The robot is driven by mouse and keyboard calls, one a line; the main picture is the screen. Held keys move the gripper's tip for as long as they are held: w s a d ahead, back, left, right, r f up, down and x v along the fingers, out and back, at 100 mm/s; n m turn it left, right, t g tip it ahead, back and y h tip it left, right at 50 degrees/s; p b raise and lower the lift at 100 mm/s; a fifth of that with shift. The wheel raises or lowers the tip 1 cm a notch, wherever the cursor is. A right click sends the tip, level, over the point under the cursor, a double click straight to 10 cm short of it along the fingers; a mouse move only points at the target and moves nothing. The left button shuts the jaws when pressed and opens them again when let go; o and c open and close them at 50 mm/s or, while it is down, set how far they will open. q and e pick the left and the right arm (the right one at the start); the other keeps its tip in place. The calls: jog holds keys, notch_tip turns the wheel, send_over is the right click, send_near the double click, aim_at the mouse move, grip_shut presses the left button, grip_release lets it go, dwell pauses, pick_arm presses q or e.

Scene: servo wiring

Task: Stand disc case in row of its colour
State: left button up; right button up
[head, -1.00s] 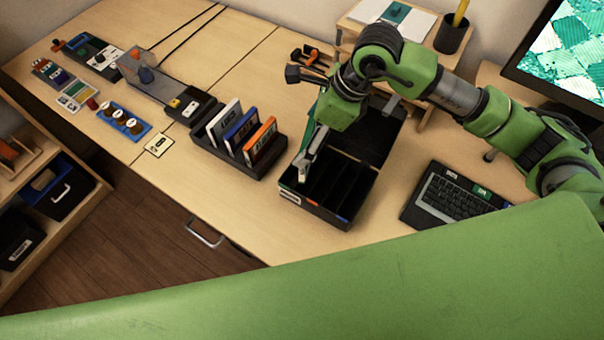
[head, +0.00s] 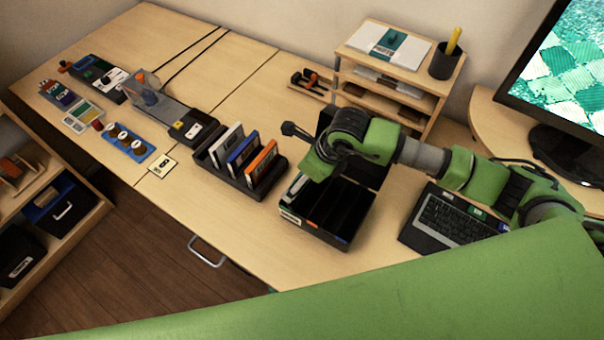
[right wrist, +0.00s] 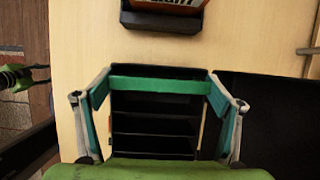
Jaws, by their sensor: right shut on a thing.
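A green disc case (right wrist: 160,85) is gripped across its width by my right gripper (right wrist: 157,92), one finger at each end. In the head view the case (head: 295,187) shows as a pale and green edge at the leftmost compartment of the black divided box (head: 345,238); how deep it sits is hidden. My green wrist covers the fingers there. Coloured tabs mark the box's front edge, including an orange one (head: 311,225) and a blue one. My left gripper is not in view.
A black rack (head: 215,172) left of the box holds a white, a blue and an orange case. A laptop (head: 445,215) lies to the right, and a wooden shelf (head: 385,85) stands behind. The other compartments look empty.

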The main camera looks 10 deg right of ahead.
jog(key=shift+f, duration=0.3)
jog(key=shift+f, duration=0.2)
jog(key=o, duration=1.4)
jog(key=shift+r, duration=0.1)
